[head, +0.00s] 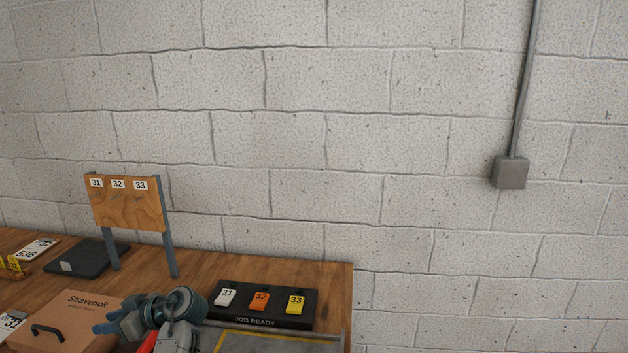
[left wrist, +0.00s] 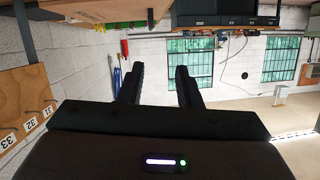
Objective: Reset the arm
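My left gripper (left wrist: 159,72) shows in the left wrist view with its two black fingers apart and nothing between them. In the head view, grey and teal parts of my left arm show at the bottom, over the bench; its fingers cannot be made out there. My right gripper is in neither view.
A black JOB READY tray (head: 262,320) holds white, orange and yellow tags. Behind stands a wooden board (head: 128,208) numbered 31 to 33, also at left in the wrist view (left wrist: 30,100). A cardboard Stravenok box (head: 72,318) and a dark pad (head: 85,262) lie left.

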